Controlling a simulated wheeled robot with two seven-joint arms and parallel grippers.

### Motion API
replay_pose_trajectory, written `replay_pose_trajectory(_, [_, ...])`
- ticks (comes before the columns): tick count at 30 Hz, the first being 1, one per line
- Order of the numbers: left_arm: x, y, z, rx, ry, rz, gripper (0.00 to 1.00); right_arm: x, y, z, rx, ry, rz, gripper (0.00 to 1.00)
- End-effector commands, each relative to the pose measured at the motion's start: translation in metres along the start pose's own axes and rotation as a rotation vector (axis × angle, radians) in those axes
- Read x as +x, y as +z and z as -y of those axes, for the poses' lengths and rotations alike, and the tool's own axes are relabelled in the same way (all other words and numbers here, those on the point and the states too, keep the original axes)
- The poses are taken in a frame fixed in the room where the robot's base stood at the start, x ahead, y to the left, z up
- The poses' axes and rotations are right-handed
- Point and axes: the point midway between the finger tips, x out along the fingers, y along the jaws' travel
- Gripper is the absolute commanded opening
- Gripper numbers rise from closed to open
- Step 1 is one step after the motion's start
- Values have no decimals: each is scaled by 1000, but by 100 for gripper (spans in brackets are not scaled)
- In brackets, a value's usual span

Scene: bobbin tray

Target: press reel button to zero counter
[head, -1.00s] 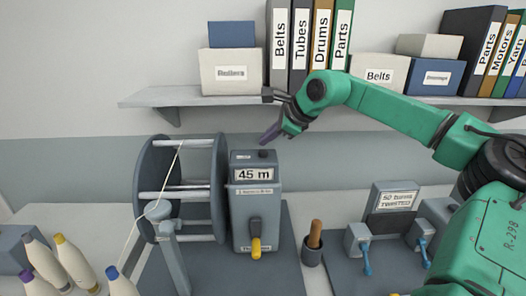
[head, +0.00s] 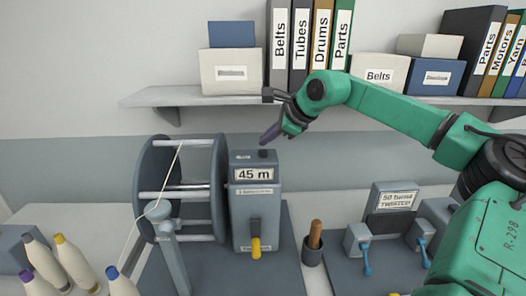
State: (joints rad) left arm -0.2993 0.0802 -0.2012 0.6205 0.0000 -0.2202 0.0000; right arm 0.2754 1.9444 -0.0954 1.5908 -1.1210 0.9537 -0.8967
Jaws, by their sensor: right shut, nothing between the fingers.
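The reel counter box (head: 256,212) is grey and upright on a dark base, and its display (head: 254,174) reads "45 m". A small dark button (head: 264,153) sits on its top, towards the right. My right gripper (head: 268,137) is shut and empty, pointing down and left just above the button. A small gap seems to show between them. The reel (head: 181,190) stands at the left of the box with a pale thread on it. A yellow-ended lever (head: 255,245) is on the box's front. My left gripper is out of view.
A shelf (head: 160,97) with boxes and binders runs behind my right arm. Several thread cones (head: 75,262) stand at the lower left. A cup with a wooden handle (head: 314,240) and a "twisted" sign device (head: 395,200) stand at the right.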

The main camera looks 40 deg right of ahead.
Motion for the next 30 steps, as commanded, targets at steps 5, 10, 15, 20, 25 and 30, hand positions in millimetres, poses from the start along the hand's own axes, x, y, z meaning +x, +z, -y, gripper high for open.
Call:
replay_pose_trajectory(5, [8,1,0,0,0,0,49,6,-4,-4,0,0,0,0])
replay_pose_trajectory(10, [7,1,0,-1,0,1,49,6,-4,-4,0,0,0,0])
replay_pose_trajectory(15, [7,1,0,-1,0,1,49,6,-4,-4,0,0,0,0])
replay_pose_trajectory(20, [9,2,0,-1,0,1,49,7,-5,-5,0,0,0,0])
replay_pose_trajectory(25, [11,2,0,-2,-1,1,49,8,-6,-6,0,0,0,0])
replay_pose_trajectory(30, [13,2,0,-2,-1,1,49,10,-7,-7,0,0,0,0])
